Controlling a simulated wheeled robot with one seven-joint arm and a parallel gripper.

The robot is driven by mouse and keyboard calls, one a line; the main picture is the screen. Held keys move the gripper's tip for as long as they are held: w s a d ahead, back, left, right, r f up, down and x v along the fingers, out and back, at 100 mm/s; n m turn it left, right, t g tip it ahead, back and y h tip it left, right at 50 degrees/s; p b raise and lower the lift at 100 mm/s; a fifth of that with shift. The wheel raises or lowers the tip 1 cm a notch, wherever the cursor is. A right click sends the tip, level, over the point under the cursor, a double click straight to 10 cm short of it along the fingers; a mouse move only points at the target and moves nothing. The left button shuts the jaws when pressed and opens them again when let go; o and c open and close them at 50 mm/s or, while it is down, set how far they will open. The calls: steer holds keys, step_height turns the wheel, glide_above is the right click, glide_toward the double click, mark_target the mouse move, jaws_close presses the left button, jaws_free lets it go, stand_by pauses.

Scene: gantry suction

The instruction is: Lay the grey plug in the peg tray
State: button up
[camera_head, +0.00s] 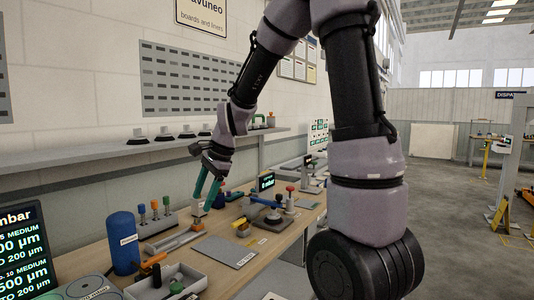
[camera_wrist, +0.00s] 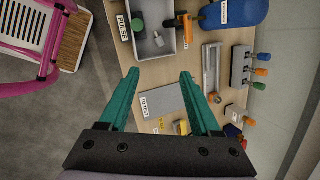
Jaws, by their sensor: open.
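My gripper (camera_wrist: 160,74) is open, with two teal fingers and nothing between them; it also shows in the head view (camera_head: 206,188) above the bench. A small light grey piece (camera_wrist: 158,40), which looks like the grey plug, lies in a grey open bin (camera_wrist: 172,48) beside a round green piece (camera_wrist: 137,25). The bin is beyond my fingertips in the wrist view and at the front left in the head view (camera_head: 199,283). A narrow grey tray (camera_wrist: 209,85) lies right of the bin, apart from my fingers; I cannot tell surely whether it is the peg tray.
A rack (camera_head: 157,228) with several coloured-top pegs stands behind the narrow tray. A blue cylinder (camera_head: 123,243) stands at the left. A flat grey plate (camera_head: 224,251) lies mid-bench. A dark-based device with a blue lever (camera_head: 264,203) and a small display (camera_head: 266,182) stand farther right.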

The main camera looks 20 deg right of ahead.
steer(key=s+d+r+n+t+h, duration=0.2)
steer(key=s+d+r+n+t, duration=0.2)
steer(key=s+d+r+n, duration=0.5)
steer(key=s+d+r, duration=0.3)
steer(key=s+r, duration=0.2)
steer(key=s, duration=0.3)
steer(key=shift+d+r+n+t, duration=0.3)
steer(key=shift+d+t, duration=0.1)
steer(key=shift+c, duration=0.3)
